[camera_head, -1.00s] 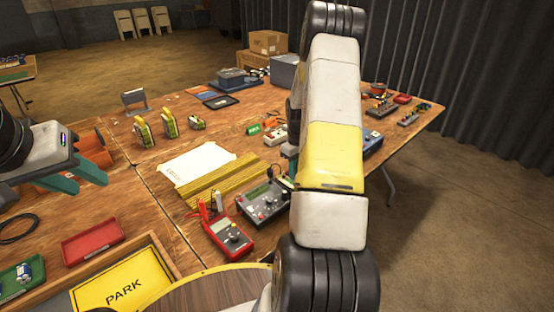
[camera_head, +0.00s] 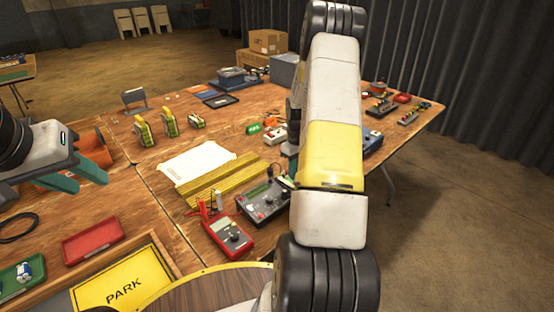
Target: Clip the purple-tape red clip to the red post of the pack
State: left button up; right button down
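My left gripper (camera_head: 82,179) is at the left edge, above the table. Its two teal fingers are apart, with nothing seen between them. My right arm rises through the middle of the view, and its gripper is mostly hidden behind the arm links. I cannot make out the purple-tape red clip or the red post. Small units with coloured knobs or posts (camera_head: 381,107) stand at the far right; I cannot tell whether one is the pack. A red multimeter (camera_head: 227,237) with red leads lies at the front middle, next to a grey instrument box (camera_head: 263,202).
Yellow ribbed strips (camera_head: 221,181) and a white sheet (camera_head: 199,164) lie mid-table. Several yellow-black blocks (camera_head: 169,124) stand behind. A red tray (camera_head: 93,242), a green tray (camera_head: 17,281) and a yellow PARK sign (camera_head: 124,285) are at the front left. Bare wood (camera_head: 115,212) shows between them.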

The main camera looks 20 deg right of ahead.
jog(key=shift+f, duration=0.1)
dwell(0.7)
jog(key=c, duration=1.3)
grip_release()
jog(key=shift+o, duration=1)
jog(key=shift+r, duration=3.75)
